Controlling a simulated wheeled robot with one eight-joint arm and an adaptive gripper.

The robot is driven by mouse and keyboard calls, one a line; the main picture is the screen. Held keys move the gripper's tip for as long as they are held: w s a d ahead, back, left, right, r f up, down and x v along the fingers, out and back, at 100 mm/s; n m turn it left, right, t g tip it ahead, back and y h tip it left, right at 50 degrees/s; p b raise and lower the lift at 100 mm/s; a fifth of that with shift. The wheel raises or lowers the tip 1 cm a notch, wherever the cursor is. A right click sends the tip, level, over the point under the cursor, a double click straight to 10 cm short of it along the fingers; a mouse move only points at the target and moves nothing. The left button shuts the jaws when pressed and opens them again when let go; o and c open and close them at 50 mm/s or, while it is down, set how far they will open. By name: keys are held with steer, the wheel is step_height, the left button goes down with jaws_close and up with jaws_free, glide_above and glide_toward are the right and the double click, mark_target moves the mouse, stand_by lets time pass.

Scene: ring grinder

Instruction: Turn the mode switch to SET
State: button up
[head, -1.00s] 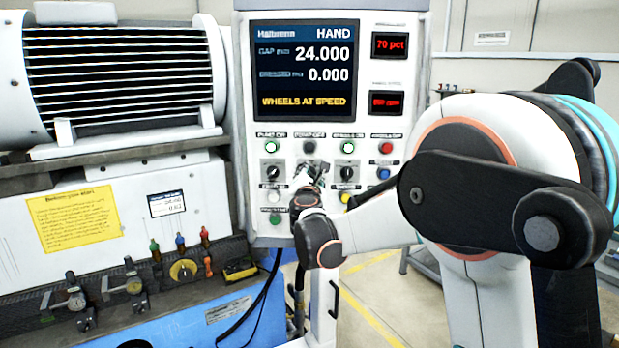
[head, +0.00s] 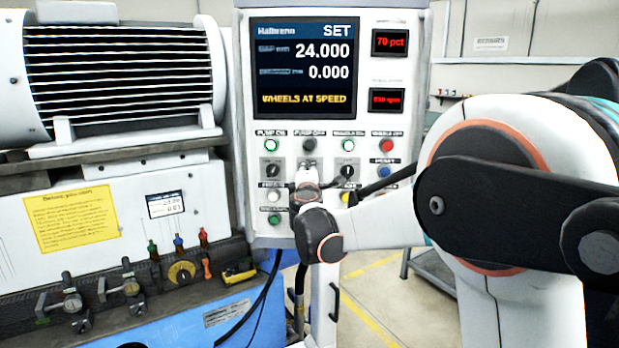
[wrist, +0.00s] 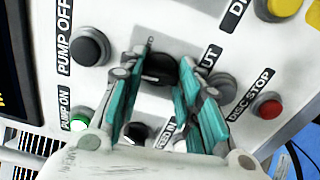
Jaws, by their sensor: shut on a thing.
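The control panel's screen (head: 305,68) shows SET at its top right, with WHEELS AT SPEED along the bottom. The mode switch is a black knob (wrist: 160,70), seen in the wrist view on a grey plate below the PUMP OFF button. My gripper (wrist: 166,84) has its teal-lined fingers on either side of this knob and is shut on it. In the head view my gripper (head: 308,170) is at the middle of the panel's knob row, and my wrist hides the switch there. The switch's pointer and label are mostly covered by the fingers.
In the wrist view, the PUMP OFF button (wrist: 90,48), lit green PUMP ON button (wrist: 80,121) and red DISC STOP button (wrist: 267,105) surround the gripper closely. Another selector knob (head: 347,170) sits just right of my wrist. The grinder (head: 120,80) stands on the left.

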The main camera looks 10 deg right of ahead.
steer(key=shift+m, duration=0.6)
steer(key=o, duration=1)
steer(key=shift+o, duration=0.2)
steer(key=shift+s, duration=0.1)
steer(key=v, duration=1.1)
steer(key=shift+s, duration=0.4)
steer(key=shift+a, duration=0.1)
